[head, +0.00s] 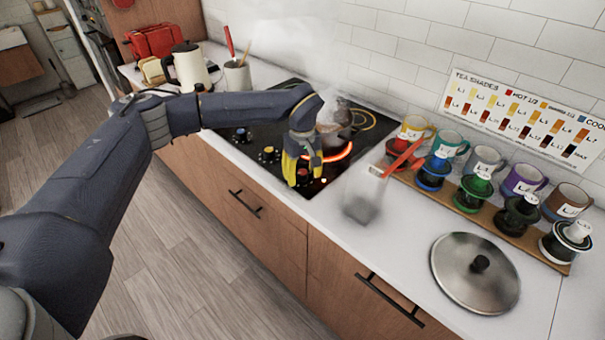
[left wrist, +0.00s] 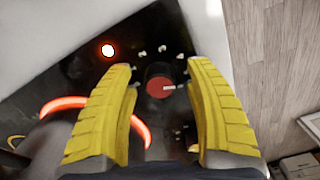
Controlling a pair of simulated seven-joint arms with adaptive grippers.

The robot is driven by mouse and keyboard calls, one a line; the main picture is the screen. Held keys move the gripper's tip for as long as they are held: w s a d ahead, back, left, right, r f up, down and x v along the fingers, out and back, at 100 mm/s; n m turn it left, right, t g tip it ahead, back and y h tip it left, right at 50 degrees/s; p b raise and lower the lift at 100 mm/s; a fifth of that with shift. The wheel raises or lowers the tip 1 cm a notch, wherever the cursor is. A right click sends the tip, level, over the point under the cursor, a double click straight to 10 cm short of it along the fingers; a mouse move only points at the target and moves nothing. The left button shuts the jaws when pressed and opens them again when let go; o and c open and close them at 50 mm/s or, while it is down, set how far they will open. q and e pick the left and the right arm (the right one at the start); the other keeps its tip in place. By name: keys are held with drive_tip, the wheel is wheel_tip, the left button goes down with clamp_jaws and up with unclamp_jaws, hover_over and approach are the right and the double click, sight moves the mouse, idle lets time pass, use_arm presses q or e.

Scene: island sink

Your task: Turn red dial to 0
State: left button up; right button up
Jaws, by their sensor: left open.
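The red dial (left wrist: 158,87) is a round black knob with a red face on the black cooktop (left wrist: 75,75). In the left wrist view its white pointer line points right, with white marks around it. My left gripper (left wrist: 160,80) has two yellow fingers, open, one on each side of the dial, with gaps visible between fingers and dial. In the head view the left gripper (head: 302,172) points down over the cooktop's front right corner, and the dial shows small between the fingertips. My right gripper is in neither view.
A burner (head: 342,153) glows orange-red just behind the gripper, with a pot (head: 330,132) and steam there; a red light (left wrist: 108,50) is lit by the dial. Yellow dials (head: 268,154) lie left. A glass container (head: 364,196), mugs (head: 416,128) and a lid (head: 475,274) stand right.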

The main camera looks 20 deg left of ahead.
use_arm(q)
clamp_jaws()
idle(0.4)
